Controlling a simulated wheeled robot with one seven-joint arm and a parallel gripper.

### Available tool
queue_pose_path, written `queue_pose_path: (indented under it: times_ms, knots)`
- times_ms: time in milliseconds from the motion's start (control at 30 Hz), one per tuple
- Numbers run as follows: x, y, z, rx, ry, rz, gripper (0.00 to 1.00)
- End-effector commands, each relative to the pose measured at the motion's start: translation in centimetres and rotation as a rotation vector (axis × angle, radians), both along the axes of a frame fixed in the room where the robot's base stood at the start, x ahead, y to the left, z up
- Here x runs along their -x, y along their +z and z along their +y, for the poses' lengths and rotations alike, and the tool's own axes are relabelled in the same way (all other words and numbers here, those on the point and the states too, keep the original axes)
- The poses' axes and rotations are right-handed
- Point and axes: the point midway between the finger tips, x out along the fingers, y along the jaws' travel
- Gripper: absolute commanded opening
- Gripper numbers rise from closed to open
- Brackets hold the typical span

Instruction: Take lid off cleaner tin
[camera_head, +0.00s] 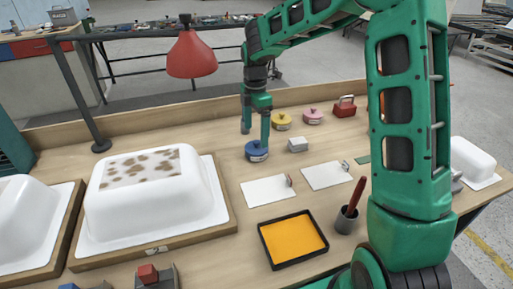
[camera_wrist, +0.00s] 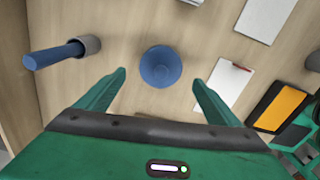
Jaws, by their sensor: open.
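A round blue tin (camera_head: 257,151) stands on the bench near its middle, with a small raised part on top. It shows as a blue disc (camera_wrist: 161,66) in the wrist view, ahead of and between my fingers. My gripper (camera_head: 256,135) points down over it, open and empty. In the wrist view, both fingers (camera_wrist: 160,78) lie apart from the disc, one on each side. A yellow tin (camera_head: 281,121) and a pink tin (camera_head: 313,116) stand farther back. No label readable here shows which tin holds cleaner.
A white tub shell (camera_head: 152,200) stands left. A red lamp (camera_head: 191,55) hangs behind. A grey block (camera_head: 298,145), white cards (camera_head: 268,190), an orange tray (camera_head: 293,240) and a brush cup (camera_head: 346,220) lie right and in front. The wrist view shows a blue rod (camera_wrist: 55,56).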

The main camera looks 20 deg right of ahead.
Motion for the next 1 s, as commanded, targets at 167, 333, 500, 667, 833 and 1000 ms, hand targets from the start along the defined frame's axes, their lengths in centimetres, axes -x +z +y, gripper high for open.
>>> queue_pose_path:
  times_ms: [167, 333, 500, 667, 833, 1000]
  knots:
    - [0.0, -2.6, -0.3, -0.001, 0.0, 0.004, 0.87]
    - [0.0, -4.3, -0.3, -0.001, 0.001, 0.002, 0.87]
    - [0.0, -4.6, -0.3, 0.0, 0.0, 0.001, 0.87]
    - [0.0, -4.6, -0.3, 0.0, 0.0, 0.001, 0.77]
    - [0.0, -4.6, -0.3, 0.0, 0.0, 0.001, 0.43]
    - [0.0, -4.6, -0.3, 0.0, 0.0, 0.001, 0.43]
